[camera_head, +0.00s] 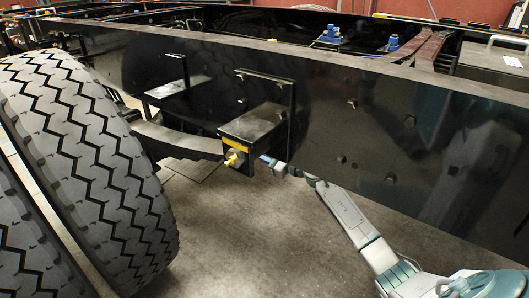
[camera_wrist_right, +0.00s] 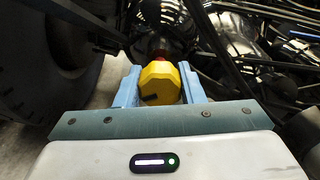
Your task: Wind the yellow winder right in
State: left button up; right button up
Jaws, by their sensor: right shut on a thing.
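The yellow winder (camera_wrist_right: 160,82) is a faceted yellow knob in the right wrist view, with a dark slot on its face and a red part just behind it. My right gripper (camera_wrist_right: 161,88) is shut on it, with one blue finger on each side. In the head view my right gripper (camera_head: 266,160) reaches up from the lower right, under the black frame rail. A small yellow fitting (camera_head: 233,159) shows just left of it below a bracket; I cannot tell whether it is the same winder. My left gripper is out of view.
The long black chassis rail (camera_head: 330,110) runs across above my arm. A black bracket (camera_head: 255,122) with a yellow edge juts from it. Large tyres (camera_head: 85,150) stand at the left. The floor (camera_head: 245,235) below is clear. In the wrist view dark rods and pipes crowd the background.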

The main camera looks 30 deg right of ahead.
jog(key=o, duration=1)
jog(key=shift+s, duration=0.1)
jog(key=v, duration=1)
jog(key=shift+s+d+b, duration=0.15)
jog(key=shift+s+b, duration=0.15)
jog(key=shift+s, duration=0.05)
jog(key=shift+f, duration=0.1)
